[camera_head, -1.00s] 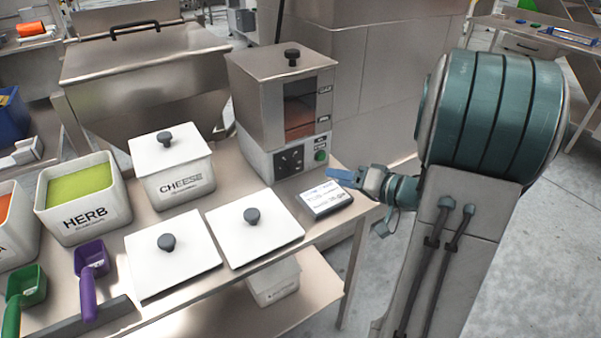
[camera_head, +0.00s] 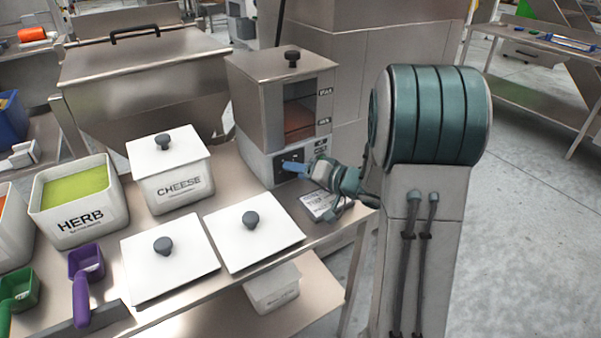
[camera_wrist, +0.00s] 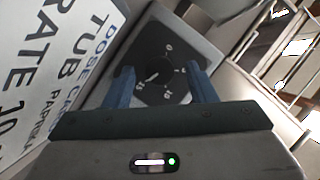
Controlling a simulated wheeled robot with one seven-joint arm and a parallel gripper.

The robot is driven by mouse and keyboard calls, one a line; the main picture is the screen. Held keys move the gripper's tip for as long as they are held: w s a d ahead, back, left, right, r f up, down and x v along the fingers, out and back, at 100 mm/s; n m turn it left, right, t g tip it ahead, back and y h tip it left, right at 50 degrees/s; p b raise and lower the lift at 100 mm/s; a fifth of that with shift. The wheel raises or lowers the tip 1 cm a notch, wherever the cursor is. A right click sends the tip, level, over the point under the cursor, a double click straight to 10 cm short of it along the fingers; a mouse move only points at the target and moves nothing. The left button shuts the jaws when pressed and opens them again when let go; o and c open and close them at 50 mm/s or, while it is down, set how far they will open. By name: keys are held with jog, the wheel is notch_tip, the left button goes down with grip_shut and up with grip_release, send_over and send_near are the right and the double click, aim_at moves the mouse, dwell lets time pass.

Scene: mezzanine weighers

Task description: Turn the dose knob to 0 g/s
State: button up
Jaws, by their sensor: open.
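The dose knob (camera_wrist: 157,72) is a dark round dial on a black square plate, with numbers around it including 0, 5, 10 and 15. In the wrist view it lies just ahead of and between the two blue fingers of my gripper (camera_wrist: 160,86), which is open and empty. In the head view my gripper (camera_head: 290,166) is at the front panel of the steel doser (camera_head: 262,95), covering much of the dial plate. I cannot tell whether the fingers touch the knob.
A cheese tub (camera_head: 172,180), herb tub (camera_head: 80,208) and two white lids stand to the left. Open floor is at the right.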

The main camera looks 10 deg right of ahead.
jog(key=c, duration=1)
jog(key=shift+o, duration=0.2)
jog(key=shift+r, duration=0.1)
